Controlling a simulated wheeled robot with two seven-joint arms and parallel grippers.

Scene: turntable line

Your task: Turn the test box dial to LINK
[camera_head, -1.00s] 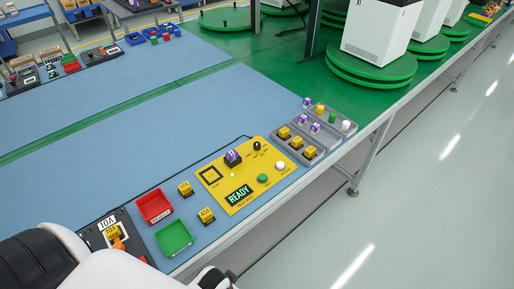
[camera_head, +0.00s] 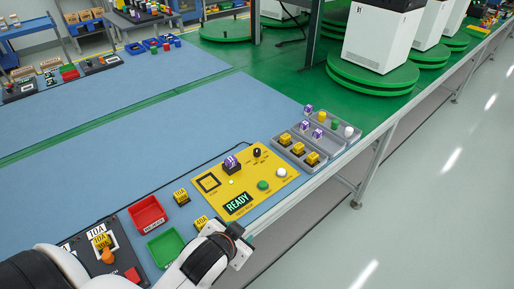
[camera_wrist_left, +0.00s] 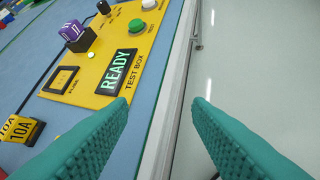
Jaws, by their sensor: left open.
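The yellow test box (camera_head: 212,206) lies near the front edge of the blue bench, and its display (camera_head: 238,203) reads READY. Its black dial (camera_head: 257,153) stands at the far side; the labels around it are too small to read. The dial (camera_wrist_left: 104,7) also shows at the top edge of the left wrist view. My left gripper (camera_wrist_left: 161,103) is open and empty, its teal fingers apart over the bench's front edge, short of the dial. In the head view my left wrist is at the box's near corner, and the fingers are hard to see. My right gripper is not in view.
A purple block (camera_head: 231,162) sits in a black socket on the box, near a green button (camera_head: 263,185) and a white button (camera_head: 280,172). Grey trays (camera_head: 298,159) with blocks stand to the right. Red (camera_head: 147,215) and green (camera_head: 166,247) bins lie left.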

